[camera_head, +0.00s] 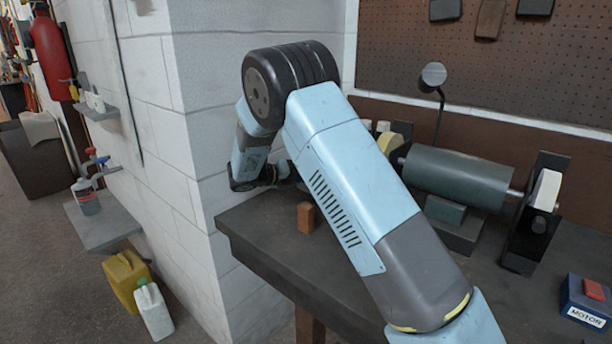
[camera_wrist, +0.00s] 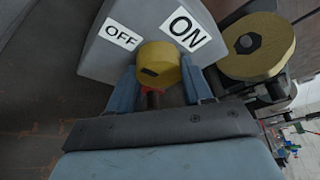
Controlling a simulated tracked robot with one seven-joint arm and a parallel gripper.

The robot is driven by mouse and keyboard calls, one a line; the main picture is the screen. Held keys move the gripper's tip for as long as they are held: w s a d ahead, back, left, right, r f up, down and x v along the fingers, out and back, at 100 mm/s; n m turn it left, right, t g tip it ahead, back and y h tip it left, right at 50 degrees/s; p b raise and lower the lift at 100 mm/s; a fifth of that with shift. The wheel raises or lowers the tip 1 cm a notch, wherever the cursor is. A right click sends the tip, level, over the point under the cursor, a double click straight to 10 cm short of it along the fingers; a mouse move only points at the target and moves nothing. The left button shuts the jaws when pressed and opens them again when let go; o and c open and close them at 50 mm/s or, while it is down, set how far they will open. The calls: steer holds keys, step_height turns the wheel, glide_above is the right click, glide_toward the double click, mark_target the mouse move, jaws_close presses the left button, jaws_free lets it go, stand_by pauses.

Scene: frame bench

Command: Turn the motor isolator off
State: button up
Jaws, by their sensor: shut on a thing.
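The isolator shows in the wrist view as a grey housing (camera_wrist: 106,62) with a white OFF label (camera_wrist: 122,34) on the left and a white ON label (camera_wrist: 185,29) on the right. A round yellow knob (camera_wrist: 160,58) with a dark mark on its face sits below the labels. A small red and dark part (camera_wrist: 153,91) shows just under it, between the fingers. My gripper (camera_wrist: 158,80) has a blue finger on each side of the knob and is shut on it. In the head view my arm hides the isolator and the gripper.
A blue MOTOR box (camera_head: 587,313) with a red top is at the right. A brown block (camera_head: 305,217) stands near my arm. A white brick wall (camera_head: 185,120) borders the bench's left side.

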steer(key=shift+a, duration=0.25)
steer(key=o, duration=0.7)
steer(key=shift+f, duration=0.1)
steer(key=o, duration=0.3)
steer(key=shift+d, duration=0.1)
steer(key=shift+o, duration=0.2)
steer(key=v, duration=1.3)
steer(key=shift+a, duration=0.35)
steer(key=shift+s, duration=0.1)
